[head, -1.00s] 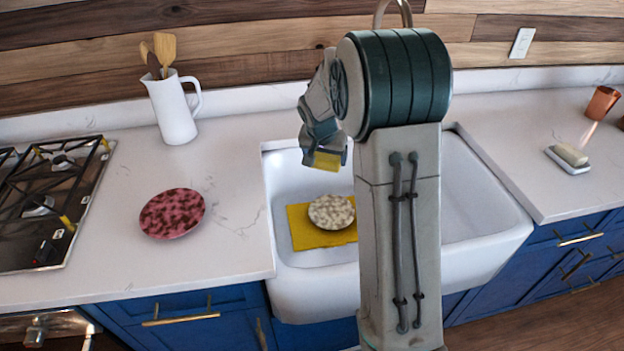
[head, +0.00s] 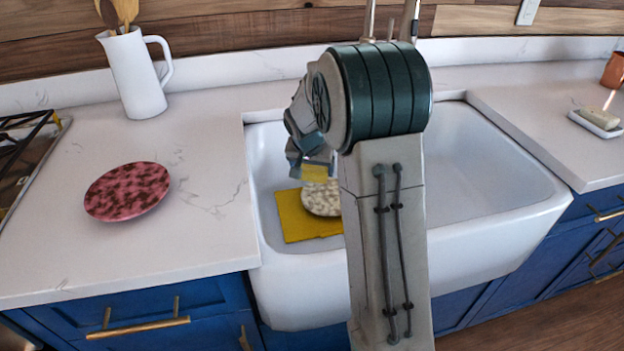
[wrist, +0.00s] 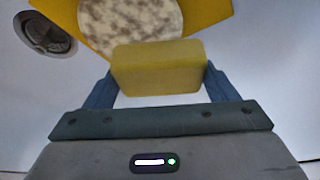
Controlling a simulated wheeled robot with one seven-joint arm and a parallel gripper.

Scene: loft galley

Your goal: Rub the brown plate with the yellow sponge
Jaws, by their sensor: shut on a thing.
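My gripper (head: 313,164) is shut on a yellow sponge (head: 314,174) over the left part of the sink; the sponge fills the space between the fingers in the wrist view (wrist: 158,70). Just beyond it, a pale plate with brownish-grey speckles (head: 321,201) lies on a yellow mat (head: 293,222) in the sink. The plate is cut off at the top of the wrist view (wrist: 130,18). The sponge appears above the plate's near side; I cannot tell whether they touch. A red-pink plate with dark brown blotches (head: 128,191) lies on the counter left of the sink.
The white sink (head: 470,262) has raised walls around my gripper, and its right side is empty. A drain (wrist: 45,33) shows in the wrist view. A white jug with wooden utensils (head: 135,75) stands at the back left. A soap dish (head: 594,124) sits on the right counter.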

